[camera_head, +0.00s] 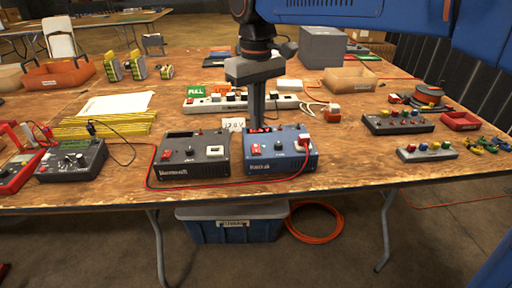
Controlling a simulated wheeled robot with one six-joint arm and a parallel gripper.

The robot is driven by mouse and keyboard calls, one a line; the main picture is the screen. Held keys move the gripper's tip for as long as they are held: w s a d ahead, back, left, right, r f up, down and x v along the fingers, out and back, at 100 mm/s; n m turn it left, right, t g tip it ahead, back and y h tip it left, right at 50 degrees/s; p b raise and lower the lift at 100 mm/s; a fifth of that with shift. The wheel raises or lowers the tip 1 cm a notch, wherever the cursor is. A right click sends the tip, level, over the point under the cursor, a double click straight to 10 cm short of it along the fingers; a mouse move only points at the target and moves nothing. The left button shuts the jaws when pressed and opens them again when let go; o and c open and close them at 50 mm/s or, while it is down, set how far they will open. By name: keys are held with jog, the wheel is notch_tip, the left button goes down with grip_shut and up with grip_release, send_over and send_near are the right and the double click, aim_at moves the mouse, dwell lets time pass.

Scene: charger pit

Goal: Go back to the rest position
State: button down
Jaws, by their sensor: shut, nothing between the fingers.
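My gripper (257,122) points straight down in the head view, its fingers shut with nothing between them. It is over the table's middle, just behind or above the back left edge of a blue charger box (279,152); whether it touches cannot be told. The blue box has a red switch, a knob and a red plug with a white part at its right side. A black charger box (192,158) stands to its left, with a red switch, a knob and a white switch. My blue arm (350,14) crosses the top right.
A white power strip (206,104) lies behind the boxes. A meter (70,160) with black leads is at left. A red cable runs along the front. Terminal blocks (398,122) are at right.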

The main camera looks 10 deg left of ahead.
jog(key=s+d+f+m+t, duration=0.1)
jog(key=s+d+f+m, duration=0.1)
jog(key=d, duration=1)
jog(key=s+d+f+m+t, duration=0.1)
jog(key=d+m, duration=0.1)
jog(key=d, duration=1)
jog(key=s+d+f+m+t, duration=0.2)
jog(key=s+d+f+m, duration=0.3)
jog(key=s+d+f, duration=0.7)
jog(key=s+d, duration=0.1)
jog(key=d, duration=0.2)
jog(key=shift+d+f+t, duration=0.15)
jog(key=shift+t, duration=0.25)
